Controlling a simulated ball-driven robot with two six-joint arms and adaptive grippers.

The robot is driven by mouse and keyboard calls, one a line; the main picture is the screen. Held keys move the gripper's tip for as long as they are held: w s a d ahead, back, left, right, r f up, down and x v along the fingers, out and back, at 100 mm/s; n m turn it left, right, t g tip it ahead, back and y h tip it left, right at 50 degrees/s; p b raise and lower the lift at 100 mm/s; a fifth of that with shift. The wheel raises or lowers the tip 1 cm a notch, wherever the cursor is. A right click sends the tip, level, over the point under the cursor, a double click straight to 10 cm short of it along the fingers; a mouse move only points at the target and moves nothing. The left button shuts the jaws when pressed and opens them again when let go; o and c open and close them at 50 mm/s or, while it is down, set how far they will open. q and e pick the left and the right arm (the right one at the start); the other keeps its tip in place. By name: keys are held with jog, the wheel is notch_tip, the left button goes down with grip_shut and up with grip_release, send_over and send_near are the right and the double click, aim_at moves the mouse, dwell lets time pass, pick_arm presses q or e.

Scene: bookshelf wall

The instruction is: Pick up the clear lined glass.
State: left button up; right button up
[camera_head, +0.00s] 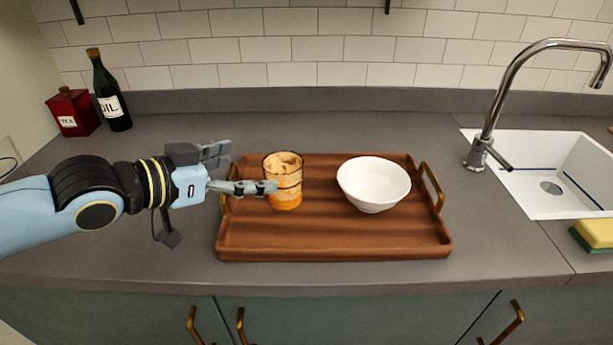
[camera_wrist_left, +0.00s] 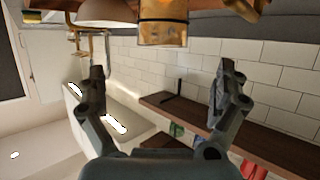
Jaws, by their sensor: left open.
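The glass (camera_head: 283,180) stands upright on the left part of a wooden tray (camera_head: 330,240). It looks see-through with an orange-amber tint and a thin dark line around it. It also shows in the left wrist view (camera_wrist_left: 163,25) at the top centre, cut off by the edge. My left gripper (camera_head: 243,171) is open and reaches in from the left at the glass's height. One finger overlaps the glass's left side in the head view; whether it touches is unclear. In the wrist view the fingers (camera_wrist_left: 160,70) are spread with nothing between them. My right gripper is not in view.
A white bowl (camera_head: 374,184) stands on the tray, right of the glass. The tray has brass handles. An oil bottle (camera_head: 109,95) and red tea tin (camera_head: 73,112) stand back left. The sink (camera_head: 560,175), faucet (camera_head: 490,125) and sponge (camera_head: 595,235) are at right.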

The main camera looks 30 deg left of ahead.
aim_at(297, 161)
pick_arm(q)
jog(key=b+x, duration=0.3)
jog(key=x, duration=0.6)
jog(key=shift+w+a+f+b, duration=0.15)
jog(key=shift+b, duration=0.15)
jog(key=shift+w+f, duration=0.1)
jog(key=shift+w, duration=0.05)
jog(key=c, duration=1.8)
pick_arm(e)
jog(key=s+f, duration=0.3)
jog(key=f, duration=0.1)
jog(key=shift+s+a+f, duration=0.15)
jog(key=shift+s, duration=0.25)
pick_arm(q)
jog(key=shift+c, duration=0.2)
